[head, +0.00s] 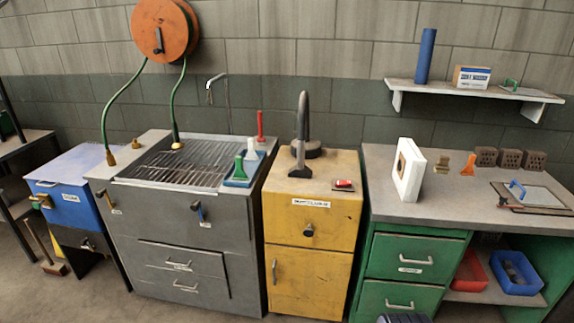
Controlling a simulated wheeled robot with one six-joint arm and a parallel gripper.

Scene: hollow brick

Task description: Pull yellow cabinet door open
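The yellow cabinet (312,240) stands in the middle of the head view, between a grey unit and a green workbench. The door's lower edge is close to the bottom of the picture.
The grey unit (235,240) is close on the left; the green drawers (415,258) are close on the right. A dark ribbed thing (403,318), cut off by the bottom edge, is in front of the green drawers. A tall dark curved tool (302,120) stands on the cabinet top.

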